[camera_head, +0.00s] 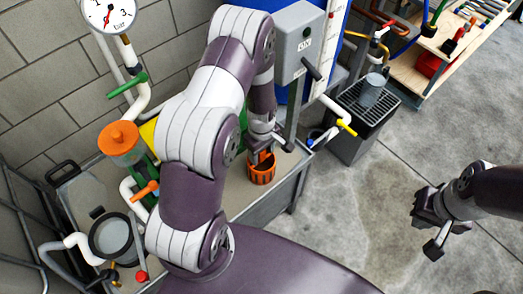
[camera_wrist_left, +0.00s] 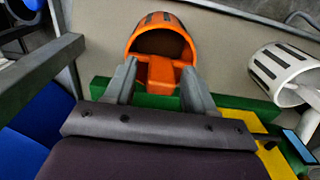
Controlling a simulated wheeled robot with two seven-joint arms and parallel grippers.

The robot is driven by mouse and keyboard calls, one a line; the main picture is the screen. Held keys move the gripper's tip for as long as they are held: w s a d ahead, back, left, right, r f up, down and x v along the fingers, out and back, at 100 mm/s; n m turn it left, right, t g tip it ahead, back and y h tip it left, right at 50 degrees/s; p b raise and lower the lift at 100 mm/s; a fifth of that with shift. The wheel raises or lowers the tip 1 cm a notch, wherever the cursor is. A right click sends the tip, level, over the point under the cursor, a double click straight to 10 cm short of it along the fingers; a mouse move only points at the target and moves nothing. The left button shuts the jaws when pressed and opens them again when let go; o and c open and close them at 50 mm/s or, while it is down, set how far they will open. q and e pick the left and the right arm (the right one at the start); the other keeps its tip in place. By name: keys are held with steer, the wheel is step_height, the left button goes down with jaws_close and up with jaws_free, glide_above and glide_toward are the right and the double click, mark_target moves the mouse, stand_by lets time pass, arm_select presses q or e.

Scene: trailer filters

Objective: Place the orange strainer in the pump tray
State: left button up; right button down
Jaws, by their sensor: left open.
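The orange strainer (camera_head: 262,172) stands on the grey bench, a slotted cup with an orange tab on the side toward my gripper. In the left wrist view the strainer (camera_wrist_left: 163,20) lies just beyond my fingertips, with its tab between them. My left gripper (camera_head: 268,150) is open above the strainer; in the wrist view its two fingers (camera_wrist_left: 160,82) stand apart on either side of the tab. I cannot tell whether they touch it. My right gripper (camera_head: 433,222) is open and empty over the floor. Which container is the pump tray is not clear.
A black bin with a grated top (camera_head: 384,107) holds a grey cup (camera_head: 371,90) to the right. A white slotted strainer (camera_wrist_left: 283,70) shows in the wrist view. An orange-lidded pot (camera_head: 122,143), pipes and a grey valve box (camera_head: 298,42) surround the bench.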

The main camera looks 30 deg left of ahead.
arm_select(q)
step_height(320, 180, up, 13)
steer(key=m+p, duration=0.1)
steer(key=s+d+r+m+t, duration=0.1)
steer(key=s+d+r+m, duration=0.3)
steer(key=s+r+m, duration=0.4)
steer(key=s+m, duration=0.2)
steer(key=m, duration=0.2)
steer(key=shift+s+d+m, duration=0.15)
steer(key=shift+d+m, duration=0.2)
steer(key=shift+m, duration=0.05)
